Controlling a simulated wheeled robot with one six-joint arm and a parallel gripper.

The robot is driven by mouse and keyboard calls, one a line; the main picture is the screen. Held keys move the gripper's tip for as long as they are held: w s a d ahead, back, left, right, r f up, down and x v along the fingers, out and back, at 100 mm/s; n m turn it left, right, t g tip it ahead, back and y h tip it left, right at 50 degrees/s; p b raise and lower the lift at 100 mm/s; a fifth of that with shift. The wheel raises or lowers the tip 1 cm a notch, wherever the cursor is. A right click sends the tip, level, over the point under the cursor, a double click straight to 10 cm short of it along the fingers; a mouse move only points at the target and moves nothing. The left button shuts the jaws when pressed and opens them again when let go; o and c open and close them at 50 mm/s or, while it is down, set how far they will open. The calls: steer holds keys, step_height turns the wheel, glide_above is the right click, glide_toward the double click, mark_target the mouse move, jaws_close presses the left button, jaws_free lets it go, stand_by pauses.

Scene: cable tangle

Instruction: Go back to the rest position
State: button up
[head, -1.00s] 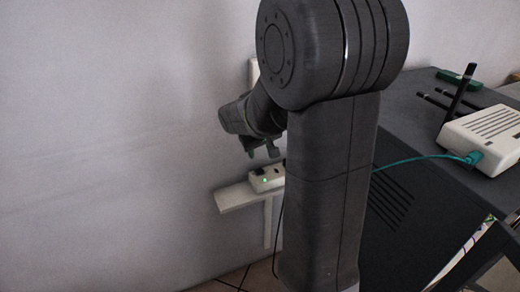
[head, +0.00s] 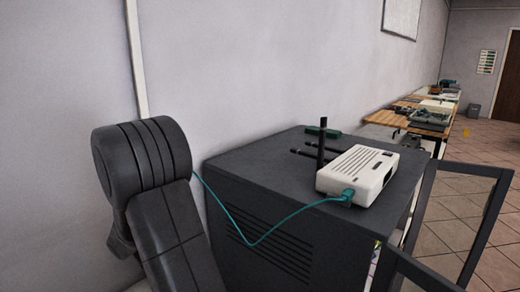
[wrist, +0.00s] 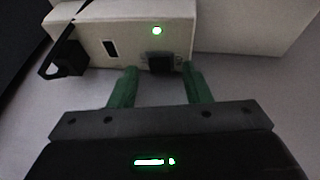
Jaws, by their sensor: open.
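My gripper (wrist: 160,72) shows in the wrist view with its two green fingers apart. The fingers point at the front of a white power strip (wrist: 128,28). A small dark square piece (wrist: 160,63) on the strip's front sits between the fingertips; I cannot tell whether it is a plug or a socket, or whether the fingers touch it. A black plug (wrist: 70,57) with a dark cable is at the strip's left. In the head view only part of my arm shows at the left; my gripper and the strip are hidden or out of frame.
A dark cabinet (head: 290,150) stands right of my arm, with a white router (head: 358,175) on top. A teal cable (head: 272,232) hangs from the router and passes behind my arm. An open cabinet door frame (head: 425,205) juts out at the right. A wall is behind.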

steer(key=shift+w+f, duration=0.15)
steer(key=shift+f, duration=0.1)
steer(key=shift+f, duration=0.1)
stand_by(0.4)
steer(key=p+v, duration=0.3)
steer(key=v, duration=1.1)
steer(key=b+x, duration=0.3)
steer(key=x, duration=1)
steer(key=shift+f, duration=0.3)
steer(key=shift+w+r+p, duration=0.1)
steer(key=shift+w+p, duration=0.1)
steer(key=shift+p, duration=0.45)
steer(key=shift+w+g+y+p, duration=0.2)
steer(key=shift+g+y+p, duration=0.25)
steer(key=shift+g+y, duration=0.2)
